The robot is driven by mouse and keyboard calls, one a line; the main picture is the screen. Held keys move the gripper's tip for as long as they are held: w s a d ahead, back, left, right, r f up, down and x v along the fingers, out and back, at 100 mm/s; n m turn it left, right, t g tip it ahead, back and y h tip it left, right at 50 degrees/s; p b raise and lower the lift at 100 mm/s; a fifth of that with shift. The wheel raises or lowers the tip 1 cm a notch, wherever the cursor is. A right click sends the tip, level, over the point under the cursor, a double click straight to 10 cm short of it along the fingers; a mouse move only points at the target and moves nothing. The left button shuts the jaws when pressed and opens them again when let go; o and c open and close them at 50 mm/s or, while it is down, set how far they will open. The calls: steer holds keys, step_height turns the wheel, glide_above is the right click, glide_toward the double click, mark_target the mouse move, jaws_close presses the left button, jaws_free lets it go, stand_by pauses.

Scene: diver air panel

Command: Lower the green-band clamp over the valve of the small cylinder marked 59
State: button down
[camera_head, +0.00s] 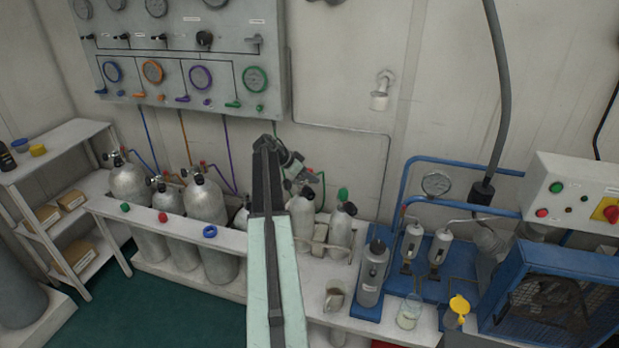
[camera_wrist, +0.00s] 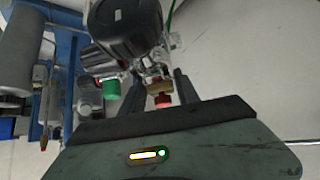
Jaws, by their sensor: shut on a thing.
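My gripper (camera_head: 278,150) is shut on the clamp (camera_head: 294,166), a metal yoke with a black knob, held above the rack of cylinders. In the wrist view, the clamp's large black knob (camera_wrist: 125,28) fills the upper middle, with brass and red parts between the fingers. A green hose shows by the clamp in the head view. Just below and right of it stand small silver cylinders, one (camera_head: 302,214) partly behind my arm and another (camera_head: 341,228) with a dark valve. A green cap (camera_head: 343,195) shows there, and a green cap (camera_wrist: 111,89) in the wrist view. No number 59 is readable.
Taller cylinders (camera_head: 206,203) stand in the rack to the left, with the gauge panel (camera_head: 180,50) above. To the right are a blue-framed pump bench (camera_head: 450,265), a grey bottle (camera_head: 371,280), glass beakers and a control box (camera_head: 575,200).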

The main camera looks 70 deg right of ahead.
steer(key=shift+f+b, duration=0.5)
steer(key=c, duration=0.8)
jaws_free()
steer(key=shift+r, duration=0.1)
steer(key=p+v, duration=0.5)
steer(key=v, duration=0.2)
steer(key=shift+r+p, duration=0.3)
steer(key=shift+p, duration=0.05)
steer(key=shift+w+a, duration=0.15)
steer(key=shift+a, duration=0.1)
steer(key=shift+f, duration=0.1)
